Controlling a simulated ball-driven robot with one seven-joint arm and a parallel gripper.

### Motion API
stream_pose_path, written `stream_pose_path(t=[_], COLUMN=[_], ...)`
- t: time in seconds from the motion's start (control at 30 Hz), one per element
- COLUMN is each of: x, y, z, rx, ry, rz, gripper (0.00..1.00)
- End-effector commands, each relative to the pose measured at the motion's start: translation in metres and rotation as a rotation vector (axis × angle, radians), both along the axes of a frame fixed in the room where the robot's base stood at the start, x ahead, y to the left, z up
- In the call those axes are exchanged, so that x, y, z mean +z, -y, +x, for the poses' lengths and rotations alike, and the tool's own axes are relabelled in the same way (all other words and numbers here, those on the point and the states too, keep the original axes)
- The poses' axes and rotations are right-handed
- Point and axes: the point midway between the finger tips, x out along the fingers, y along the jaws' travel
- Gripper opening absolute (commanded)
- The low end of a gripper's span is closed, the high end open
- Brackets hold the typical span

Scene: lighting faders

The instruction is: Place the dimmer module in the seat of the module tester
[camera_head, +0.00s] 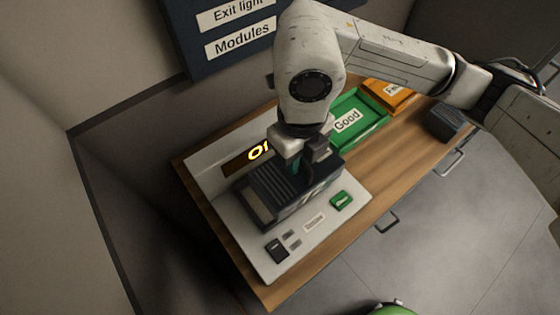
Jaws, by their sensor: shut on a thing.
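The module tester (230,215) is a pale grey panel on the wooden bench, with a lit amber display (250,156) partly covered by my arm and a green button (341,201). A dark ribbed block, which looks like the dimmer module (262,190), lies over the middle of the tester. My gripper (299,165) points down at the top of this block and is shut on it, with a bit of teal showing between the fingers. The seat is hidden under the block. I cannot tell whether the block rests fully down in it.
A green tray labelled "Good" (374,134) and an orange tray (403,97) stand right of the tester. Another dark box (446,123) sits near the bench's right front edge. A blue sign (205,22) hangs on the wall behind. Bare wood (390,185) shows along the front.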

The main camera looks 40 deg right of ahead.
Motion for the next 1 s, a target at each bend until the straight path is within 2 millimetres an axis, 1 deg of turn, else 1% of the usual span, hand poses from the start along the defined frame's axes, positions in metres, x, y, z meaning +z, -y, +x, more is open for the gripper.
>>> stream_pose_path(t=[0.13, 0.3, 0.47, 0.53, 0.7, 0.8, 1.0], x=[-0.02, -0.035, -0.042, -0.048, -0.067, -0.074, -0.076], y=[-0.006, -0.01, -0.011, -0.012, -0.012, -0.012, -0.011], z=[0.017, 0.028, 0.033, 0.036, 0.036, 0.036, 0.036], rx=[-0.001, 0.0, 0.0, -0.001, -0.003, 0.0, 0.001], ry=[-0.002, -0.001, 0.0, -0.001, -0.001, 0.001, 0.001], rz=[0.003, 0.001, 0.002, 0.002, 0.003, 0.001, 0.0], gripper=[0.0, 0.0, 0.0, 0.0, 0.0, 0.0, 0.0])
